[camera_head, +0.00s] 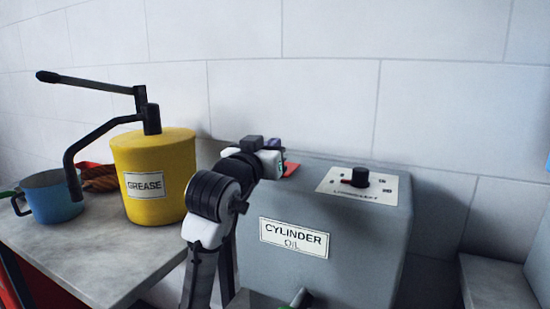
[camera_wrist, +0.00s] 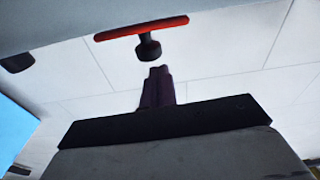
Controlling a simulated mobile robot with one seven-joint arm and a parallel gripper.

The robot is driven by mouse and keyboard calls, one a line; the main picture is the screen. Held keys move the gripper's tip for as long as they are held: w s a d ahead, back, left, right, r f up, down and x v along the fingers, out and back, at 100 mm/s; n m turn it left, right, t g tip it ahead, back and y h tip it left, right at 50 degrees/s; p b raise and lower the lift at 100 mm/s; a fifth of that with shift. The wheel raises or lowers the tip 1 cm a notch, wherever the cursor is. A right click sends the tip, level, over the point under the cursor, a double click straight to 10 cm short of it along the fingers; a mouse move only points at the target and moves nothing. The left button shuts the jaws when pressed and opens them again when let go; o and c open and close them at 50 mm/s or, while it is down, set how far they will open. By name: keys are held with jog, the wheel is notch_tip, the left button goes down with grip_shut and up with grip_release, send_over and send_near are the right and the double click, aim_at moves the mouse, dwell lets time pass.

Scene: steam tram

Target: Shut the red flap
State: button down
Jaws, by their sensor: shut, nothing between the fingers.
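The red flap (camera_wrist: 141,26) shows in the wrist view as a thin red strip, nearly edge-on, with a black knob (camera_wrist: 149,48) on it. In the head view a small red corner of it (camera_head: 291,169) shows on top of the grey cylinder oil box (camera_head: 322,212); my wrist hides the rest. My gripper (camera_wrist: 159,70) is shut and empty, its dark fingertips pointing at the knob with a small gap between. In the head view the gripper (camera_head: 272,144) is above the box's back left edge. I cannot tell how far the flap stands open.
A dial plate with a black and red knob (camera_head: 360,177) is on the box top at right. At left a yellow grease drum (camera_head: 160,170) with a black pump lever and a blue pot (camera_head: 52,197) stand on the counter (camera_head: 90,250). A tiled wall is behind.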

jog(key=shift+s+a+f+t+h+b, duration=0.1)
jog(key=shift+s+f+t+h+b, duration=0.15)
jog(key=shift+f+t+b, duration=0.2)
jog(key=shift+s+a+f+t+h+b, duration=0.1)
jog(key=shift+s+f+t+h+b, duration=0.1)
jog(key=shift+f+t+b, duration=0.2)
jog(key=shift+s+f, duration=0.15)
jog(key=shift+f+b, duration=0.15)
jog(key=shift+b, duration=0.2)
